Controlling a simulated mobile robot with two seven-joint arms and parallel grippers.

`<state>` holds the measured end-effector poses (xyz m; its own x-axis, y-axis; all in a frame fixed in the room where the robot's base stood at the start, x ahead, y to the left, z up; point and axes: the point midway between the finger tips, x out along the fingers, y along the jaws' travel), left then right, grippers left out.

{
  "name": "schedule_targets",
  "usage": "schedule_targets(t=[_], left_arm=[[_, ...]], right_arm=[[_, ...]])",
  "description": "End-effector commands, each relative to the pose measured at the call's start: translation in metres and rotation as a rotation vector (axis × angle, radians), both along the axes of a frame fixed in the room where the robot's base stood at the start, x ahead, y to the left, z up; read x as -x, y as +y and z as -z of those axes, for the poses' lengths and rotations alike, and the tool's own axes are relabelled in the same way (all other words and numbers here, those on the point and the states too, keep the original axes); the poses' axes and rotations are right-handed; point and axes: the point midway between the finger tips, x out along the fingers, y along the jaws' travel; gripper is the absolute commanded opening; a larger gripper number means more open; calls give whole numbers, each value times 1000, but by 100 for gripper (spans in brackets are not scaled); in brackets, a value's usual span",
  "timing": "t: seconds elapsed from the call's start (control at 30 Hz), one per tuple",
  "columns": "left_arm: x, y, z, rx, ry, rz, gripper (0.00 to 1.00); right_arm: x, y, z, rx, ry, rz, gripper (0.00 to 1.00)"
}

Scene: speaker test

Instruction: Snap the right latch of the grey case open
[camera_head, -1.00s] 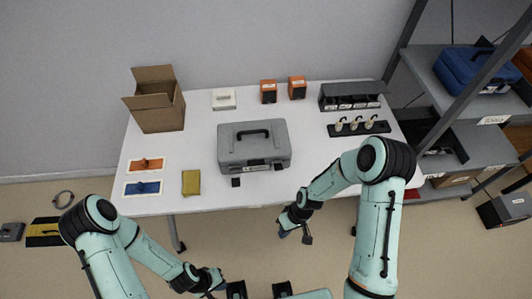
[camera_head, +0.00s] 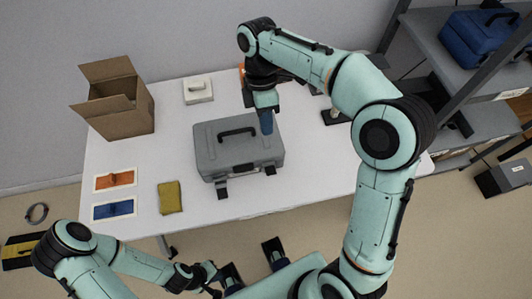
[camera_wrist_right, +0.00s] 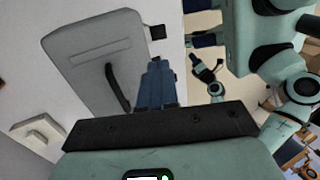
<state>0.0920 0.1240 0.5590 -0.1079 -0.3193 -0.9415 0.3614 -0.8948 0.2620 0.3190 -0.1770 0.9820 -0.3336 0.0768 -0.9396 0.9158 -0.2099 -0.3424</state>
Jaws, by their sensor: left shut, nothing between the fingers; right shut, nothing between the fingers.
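The grey case (camera_head: 205,150) lies shut on the table, its dark handle on the lid. Its right latch (camera_head: 271,170) is a small dark tab at the front edge, right of the left latch (camera_head: 221,190). Whether it is snapped open I cannot tell. My right gripper (camera_head: 267,128) is shut and empty, its blue fingers pointing down over the case's right back part. In the right wrist view its fingers (camera_wrist_right: 158,68) are together, and a dark latch (camera_wrist_right: 157,32) shows beyond them at the case's edge. My left gripper (camera_head: 213,277) is low in front of the table, shut and empty.
A cardboard box (camera_head: 125,115), a white box (camera_head: 198,91), an orange switch panel (camera_head: 114,181), a blue switch panel (camera_head: 113,210) and a yellow cloth (camera_head: 169,197) are on the table (camera_head: 290,190). My right arm covers things at the back right. The table front right is clear.

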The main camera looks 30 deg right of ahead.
Motion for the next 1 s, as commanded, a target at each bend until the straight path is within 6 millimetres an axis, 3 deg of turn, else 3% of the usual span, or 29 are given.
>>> schedule_targets(t=[0.3, 0.47, 1.0], left_arm=[[0, 0, 0, 0, 0, -1, 0], [1, 0, 3, -1, 2, 0, 0], [7, 0, 25, -1, 7, -1, 0]], right_arm=[[1, 0, -1, 0, 1, -2, 0], [4, 1, 8, 0, 3, -3, 0], [39, 9, 107, 1, 4, -1, 0]])
